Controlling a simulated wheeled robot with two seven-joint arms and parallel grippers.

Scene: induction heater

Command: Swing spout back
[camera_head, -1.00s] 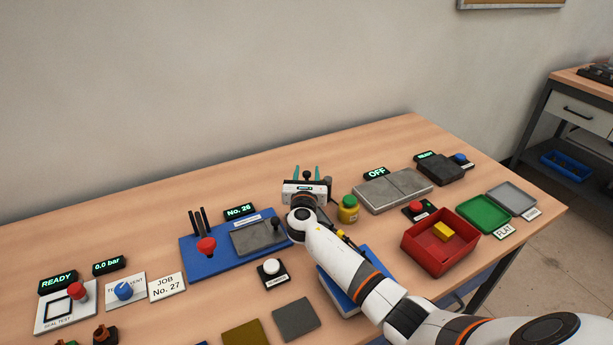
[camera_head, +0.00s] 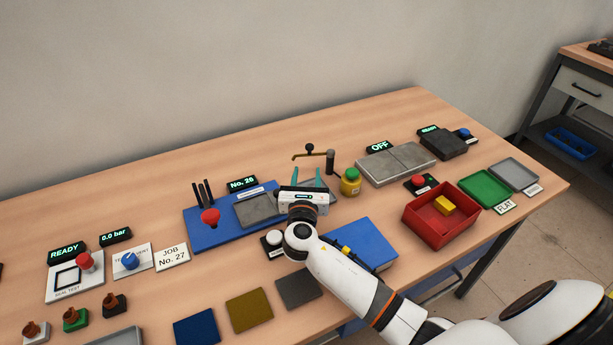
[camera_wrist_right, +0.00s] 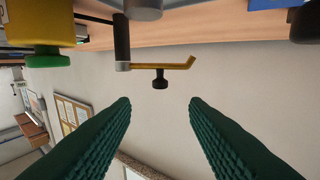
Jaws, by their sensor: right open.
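The spout (camera_head: 308,156) is a thin brass arm on a dark upright post (camera_head: 330,161) at the back of the table, with a black knob (camera_head: 310,147) on top. In the head view it points left from the post. It also shows in the right wrist view as a brass arm (camera_wrist_right: 165,66), apart from the fingers. My right gripper (camera_head: 307,178) is open, its green fingers in front of the spout and pointing towards the back. Nothing is between the fingers in the right wrist view (camera_wrist_right: 160,112). My left gripper is not in view.
A yellow jar with green lid (camera_head: 350,182) stands right of my right gripper. A blue fixture board (camera_head: 205,237) with a red knob lies to the left. A grey plate (camera_head: 397,160), marked OFF, and a red bin (camera_head: 408,227) lie to the right. The back strip of table is clear.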

